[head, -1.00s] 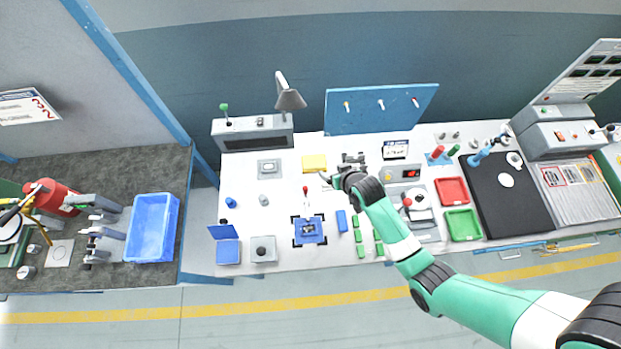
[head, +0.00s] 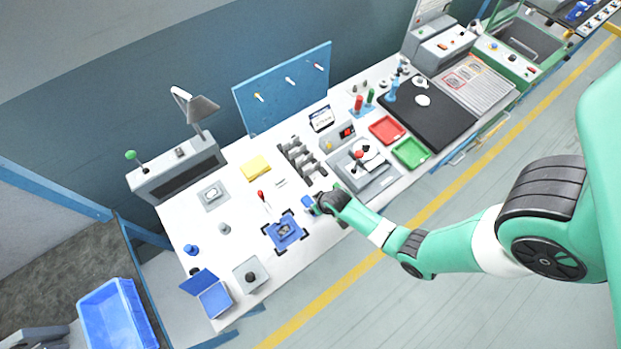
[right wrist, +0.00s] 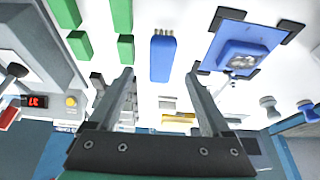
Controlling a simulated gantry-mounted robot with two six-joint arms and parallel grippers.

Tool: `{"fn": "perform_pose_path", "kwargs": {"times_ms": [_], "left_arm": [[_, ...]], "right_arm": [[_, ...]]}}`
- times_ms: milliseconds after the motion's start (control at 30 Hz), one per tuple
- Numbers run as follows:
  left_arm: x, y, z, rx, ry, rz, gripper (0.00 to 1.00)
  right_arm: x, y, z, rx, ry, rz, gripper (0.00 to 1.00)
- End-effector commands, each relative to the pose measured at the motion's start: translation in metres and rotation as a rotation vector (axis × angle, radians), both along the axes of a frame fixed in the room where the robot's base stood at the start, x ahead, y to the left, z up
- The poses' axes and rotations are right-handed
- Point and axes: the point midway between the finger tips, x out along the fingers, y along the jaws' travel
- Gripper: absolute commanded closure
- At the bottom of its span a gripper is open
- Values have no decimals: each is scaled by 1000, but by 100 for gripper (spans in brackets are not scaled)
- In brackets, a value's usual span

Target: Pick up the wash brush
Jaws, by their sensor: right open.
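A blue oblong block (right wrist: 162,60) with a row of small stubs at one end, which looks like the wash brush, lies on the white bench top. In the head view the blue block (head: 307,201) shows just left of my right gripper (head: 316,207), which partly hides it. In the right wrist view my right gripper (right wrist: 160,74) is open and empty. Its two fingers point toward the block, one on either side of it in the picture, and I see no contact. My left gripper is not in view.
Green blocks (right wrist: 121,15) lie to one side of the blue block. A blue fixture with dark corner brackets (head: 285,232) is on the other side. A grey slotted rack (head: 301,158) stands behind. Red (head: 388,130) and green (head: 411,153) trays are to the right.

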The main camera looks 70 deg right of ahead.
Motion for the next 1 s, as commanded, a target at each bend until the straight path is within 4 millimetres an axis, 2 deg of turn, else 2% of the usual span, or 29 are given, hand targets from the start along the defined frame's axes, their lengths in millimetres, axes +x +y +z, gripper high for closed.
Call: {"fn": "perform_pose_path", "kwargs": {"times_ms": [33, 267, 600, 867, 1000], "left_arm": [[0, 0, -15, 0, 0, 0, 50], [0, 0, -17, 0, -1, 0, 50], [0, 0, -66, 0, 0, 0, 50], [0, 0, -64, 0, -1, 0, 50], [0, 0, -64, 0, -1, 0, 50]], "right_arm": [[3, -2, -14, 0, -1, -1, 18], [6, -4, -16, -1, -1, 0, 18], [23, -14, -62, -1, -1, 0, 18], [25, -15, -60, -1, -1, 1, 18], [24, -15, -60, -1, -1, 1, 43]]}}
